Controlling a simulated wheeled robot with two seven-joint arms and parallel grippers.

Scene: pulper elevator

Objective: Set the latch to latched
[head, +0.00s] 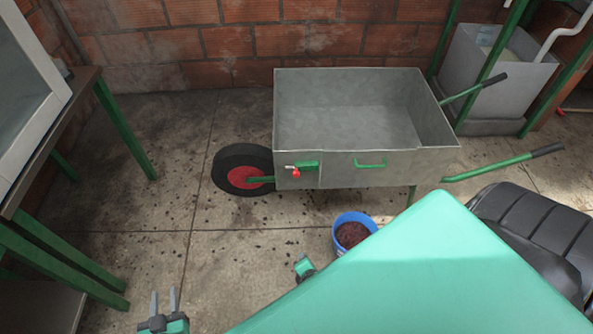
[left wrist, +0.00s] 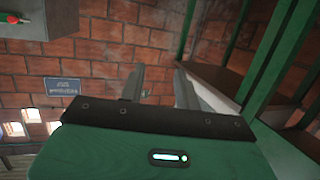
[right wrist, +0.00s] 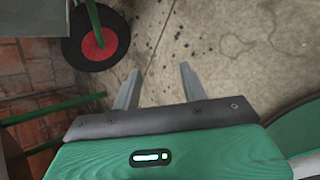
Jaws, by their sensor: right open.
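The latch (head: 296,172) is a small metal piece with a red knob. It sits beside a green bracket near the front left corner of the grey metal cart's side wall (head: 340,177). Whether it is latched is too small to tell. My left gripper (head: 164,291) is open and empty at the bottom left of the head view, well apart from the latch. The left wrist view shows its fingers apart (left wrist: 158,70), with a red knob at the top left corner. My right gripper (right wrist: 160,70) is open and empty, with floor beyond its fingers.
A green handle (head: 370,164) is on the cart's side. The cart has a black wheel with a red hub (head: 241,171) and green push bars. A blue bucket (head: 352,231) of dark red stuff stands before it. A table (head: 55,130) stands left.

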